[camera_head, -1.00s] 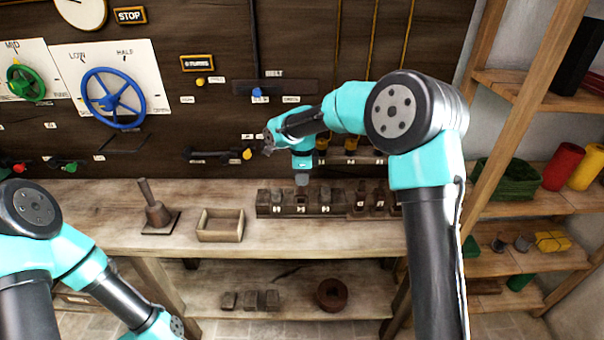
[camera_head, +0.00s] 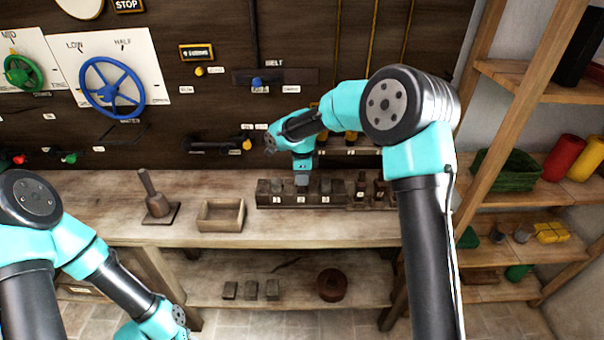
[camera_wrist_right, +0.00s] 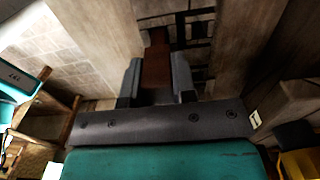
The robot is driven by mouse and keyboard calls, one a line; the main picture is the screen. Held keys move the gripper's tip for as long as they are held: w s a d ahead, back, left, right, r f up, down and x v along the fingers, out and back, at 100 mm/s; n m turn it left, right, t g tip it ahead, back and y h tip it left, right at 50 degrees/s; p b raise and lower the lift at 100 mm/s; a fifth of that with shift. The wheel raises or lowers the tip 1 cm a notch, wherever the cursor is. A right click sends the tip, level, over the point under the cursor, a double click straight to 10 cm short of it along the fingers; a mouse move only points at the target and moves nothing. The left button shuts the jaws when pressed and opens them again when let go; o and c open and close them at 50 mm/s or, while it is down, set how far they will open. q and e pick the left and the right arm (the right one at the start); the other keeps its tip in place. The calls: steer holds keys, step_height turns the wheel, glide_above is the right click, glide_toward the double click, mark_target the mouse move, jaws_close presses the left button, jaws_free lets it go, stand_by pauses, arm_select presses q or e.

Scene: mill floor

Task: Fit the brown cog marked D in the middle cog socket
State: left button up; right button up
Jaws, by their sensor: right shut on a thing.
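My right gripper (camera_head: 302,180) points down over the middle of a dark rack (camera_head: 265,202) with several numbered places on the bench. In the right wrist view the grey fingers (camera_wrist_right: 157,84) are shut on a red-brown piece (camera_wrist_right: 157,66), probably the brown cog. No letter D is readable on it. The middle place, marked 2 (camera_head: 301,199), lies just below the gripper. I cannot tell whether the piece touches it; the gripper hides part of it. Other dark pieces (camera_head: 361,190) stand at the rack's right end. My left arm shows at lower left; its gripper is out of view.
On the bench left of the rack stand an empty wooden box (camera_head: 220,216) and a post on a base (camera_head: 156,205). The lower shelf holds several small blocks (camera_head: 250,290) and a round brown thing (camera_head: 332,285). Wall controls with a blue wheel (camera_head: 112,87) are behind.

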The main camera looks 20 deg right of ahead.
steer(key=shift+f, duration=0.9)
steer(key=o, duration=1)
step_height(320, 180, up, 17)
steer(key=shift+r, duration=0.2)
